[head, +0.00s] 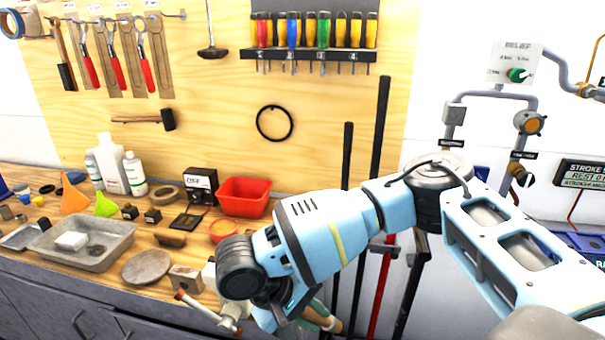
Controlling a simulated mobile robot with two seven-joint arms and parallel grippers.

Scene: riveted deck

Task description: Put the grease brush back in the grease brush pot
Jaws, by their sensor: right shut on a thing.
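My right arm reaches in from the right, and its wrist hangs over the front of the bench. My right gripper (228,309) is partly hidden by its own wrist. It is shut on a thin stick-like thing, likely the grease brush (195,304), pale along its length with a reddish end pointing left. The brush lies slanted near the bench's front edge, and part of it is hidden by the gripper. I cannot pick out the grease brush pot for certain; my arm covers part of the bench. My left gripper is not in view.
A wooden block (186,278) and a round grey disc (147,267) lie left of the gripper. Behind are a red bin (244,196), a round orange-red container (222,230) and a grey metal tray (82,246). Tall bars (379,135) stand right of the bench.

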